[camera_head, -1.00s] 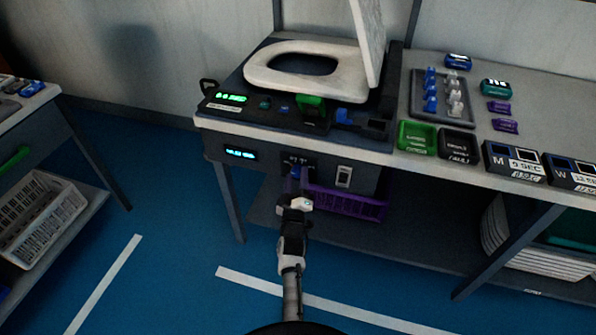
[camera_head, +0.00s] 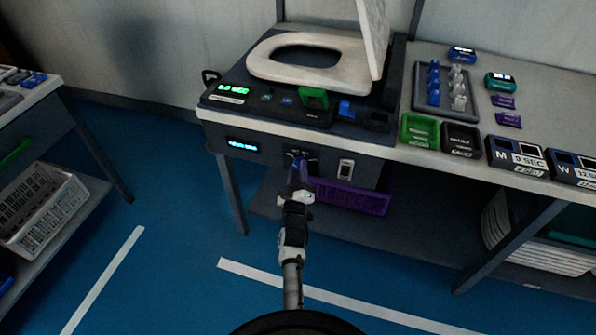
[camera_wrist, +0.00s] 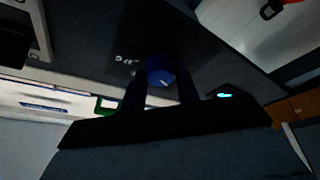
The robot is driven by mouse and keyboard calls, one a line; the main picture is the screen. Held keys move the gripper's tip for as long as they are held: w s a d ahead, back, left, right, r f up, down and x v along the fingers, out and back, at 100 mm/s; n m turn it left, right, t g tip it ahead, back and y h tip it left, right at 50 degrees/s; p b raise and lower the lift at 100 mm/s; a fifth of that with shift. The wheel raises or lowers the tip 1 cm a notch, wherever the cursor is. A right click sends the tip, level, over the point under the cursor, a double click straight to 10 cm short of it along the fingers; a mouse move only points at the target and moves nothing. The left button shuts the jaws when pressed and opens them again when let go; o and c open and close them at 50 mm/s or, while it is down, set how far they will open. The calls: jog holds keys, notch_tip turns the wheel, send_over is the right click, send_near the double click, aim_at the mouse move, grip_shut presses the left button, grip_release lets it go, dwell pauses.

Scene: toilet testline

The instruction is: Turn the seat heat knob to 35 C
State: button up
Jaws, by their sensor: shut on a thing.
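The seat heat knob is a blue round knob (camera_wrist: 160,76) with a pale pointer mark, on the dark front panel under the bench top. In the wrist view it sits between my two dark fingers. In the head view my gripper (camera_head: 299,160) reaches up to the front panel and largely covers the knob. My gripper is shut on the knob. Small white lettering shows beside the knob in the wrist view, too blurred to read. A lit cyan display (camera_head: 243,146) is on the panel left of the knob; its text is too small to read.
A white rocker switch (camera_head: 346,169) is just right of my gripper. A toilet seat (camera_head: 310,64) and a control strip lie above on the bench. Green (camera_head: 419,130) and black (camera_head: 461,139) trays stand to the right. Floor in front is clear.

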jog(key=m+h, duration=0.1)
jog(key=m, duration=0.2)
jog(key=m+h, duration=0.2)
jog(key=m, duration=0.2)
jog(key=shift+a+p, duration=0.2)
jog(key=shift+p, duration=0.1)
jog(key=m+h, duration=0.1)
jog(key=m, duration=0.1)
jog(key=m+h, duration=0.1)
jog(key=m, duration=0.2)
jog(key=shift+w+a+h, duration=0.1)
jog(key=shift+h, duration=0.2)
jog(key=m+g+h, duration=0.1)
jog(key=m, duration=0.1)
jog(key=m+h, duration=0.1)
jog(key=m, duration=0.2)
jog(key=shift+a+r+m+g+p, duration=0.1)
jog(key=shift+a+m+g+p, duration=0.05)
jog(key=shift+m+g+p, duration=0.2)
jog(key=shift+w+m+g+h+p, duration=0.1)
jog(key=shift+m+g+h, duration=0.25)
jog(key=shift+m, duration=0.65)
jog(key=shift+s+m+g+h+p, duration=0.15)
jog(key=shift+m+g+h, duration=0.2)
jog(key=shift+m, duration=0.6)
jog(key=shift+w+m+g+h+p, duration=0.15)
jog(key=shift+m+g, duration=0.3)
jog(key=shift+m, duration=0.55)
jog(key=shift+r, duration=0.1)
jog(key=o, duration=1)
